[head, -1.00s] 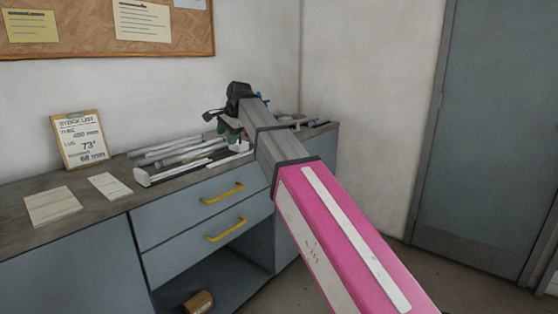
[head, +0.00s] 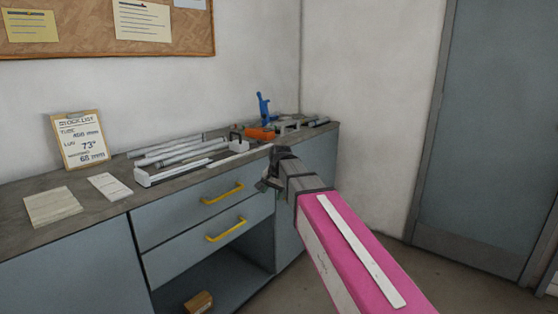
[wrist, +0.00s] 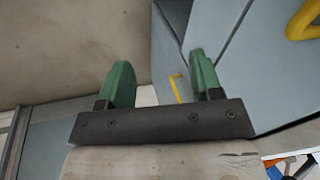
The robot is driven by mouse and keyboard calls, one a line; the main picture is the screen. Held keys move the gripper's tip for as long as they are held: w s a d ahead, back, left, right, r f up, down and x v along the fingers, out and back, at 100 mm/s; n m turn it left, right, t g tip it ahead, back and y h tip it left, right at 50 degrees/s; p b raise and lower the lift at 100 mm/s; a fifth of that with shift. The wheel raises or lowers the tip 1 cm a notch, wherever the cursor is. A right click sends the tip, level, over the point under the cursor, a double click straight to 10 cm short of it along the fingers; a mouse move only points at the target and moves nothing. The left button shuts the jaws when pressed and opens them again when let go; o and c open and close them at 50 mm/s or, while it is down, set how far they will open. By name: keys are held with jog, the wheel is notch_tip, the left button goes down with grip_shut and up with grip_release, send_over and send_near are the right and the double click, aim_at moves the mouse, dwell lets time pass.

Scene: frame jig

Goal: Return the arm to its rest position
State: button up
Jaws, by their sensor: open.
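My arm, pink with a grey end section, reaches up from the lower right in the head view. My gripper (head: 267,184) is at its end, in front of the right part of the workbench (head: 100,218). In the wrist view the two green fingers of my gripper (wrist: 160,75) stand apart with nothing between them. Past them I see the grey cabinet front. My gripper is clear of the things on the bench top.
On the bench lie several grey tubes (head: 178,150), a white-ended rail fixture (head: 190,172), an orange block (head: 261,134) and a blue clamp (head: 263,108). Yellow handles (head: 226,230) stick out from the drawers. A grey door (head: 490,140) and open floor are to the right.

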jog(key=s+d+f+n+g+h, duration=0.1)
jog(key=s+d+f+n, duration=0.1)
jog(key=s+d+f, duration=0.7)
jog(key=s+d+f+n+g+h, duration=0.1)
jog(key=s+d+f+n, duration=0.2)
jog(key=s+d+f, duration=0.6)
jog(key=d+f, duration=0.3)
jog(key=f, duration=0.3)
jog(key=shift+s+d+f, duration=0.3)
jog(key=shift+s+d, duration=0.05)
jog(key=shift+s, duration=0.05)
